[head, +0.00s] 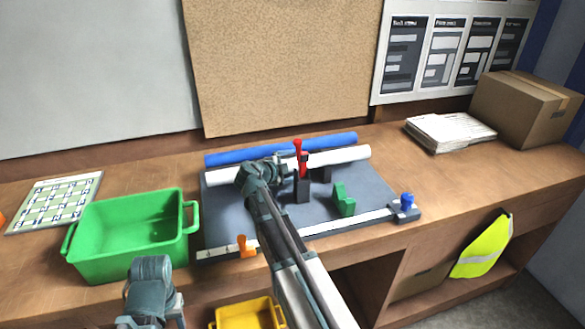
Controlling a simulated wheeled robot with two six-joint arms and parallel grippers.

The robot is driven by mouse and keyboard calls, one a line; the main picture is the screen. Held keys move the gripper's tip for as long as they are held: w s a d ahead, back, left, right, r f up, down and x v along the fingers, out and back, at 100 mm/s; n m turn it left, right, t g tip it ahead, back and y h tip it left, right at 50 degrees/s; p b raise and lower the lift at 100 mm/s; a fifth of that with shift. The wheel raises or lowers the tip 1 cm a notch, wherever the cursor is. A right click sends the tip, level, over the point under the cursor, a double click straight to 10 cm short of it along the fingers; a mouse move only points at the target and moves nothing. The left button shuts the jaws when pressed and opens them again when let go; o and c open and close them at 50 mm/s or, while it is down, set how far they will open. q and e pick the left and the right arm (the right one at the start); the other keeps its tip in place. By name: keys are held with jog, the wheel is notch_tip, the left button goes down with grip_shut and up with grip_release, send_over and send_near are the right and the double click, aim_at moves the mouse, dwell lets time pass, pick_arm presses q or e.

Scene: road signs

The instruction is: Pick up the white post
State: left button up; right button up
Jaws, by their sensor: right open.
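The white post (342,156) is a long white tube. It lies across the back of the grey mat (375,190), in front of a blue tube and parallel to it. My right gripper (266,167) is open at the left half of the post, and it hides part of the post there. I cannot tell whether its fingers touch the post. Only part of my left arm shows at the bottom left; I see no left fingers.
The blue tube (335,140) lies behind. A red-handled clamp (298,150) stands by the post, right of my gripper. A green block (343,200) and a blue knob (407,200) are further right. A green bin (130,235) stands left. A yellow bin (248,314) sits below.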

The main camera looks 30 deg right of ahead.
aim_at(291, 160)
grip_shut()
dwell(0.3)
jog(key=shift+r, duration=0.2)
dwell(0.4)
notch_tip(291, 160, up, 18)
jog(key=p, duration=1.8)
jog(key=shift+f, duration=0.15)
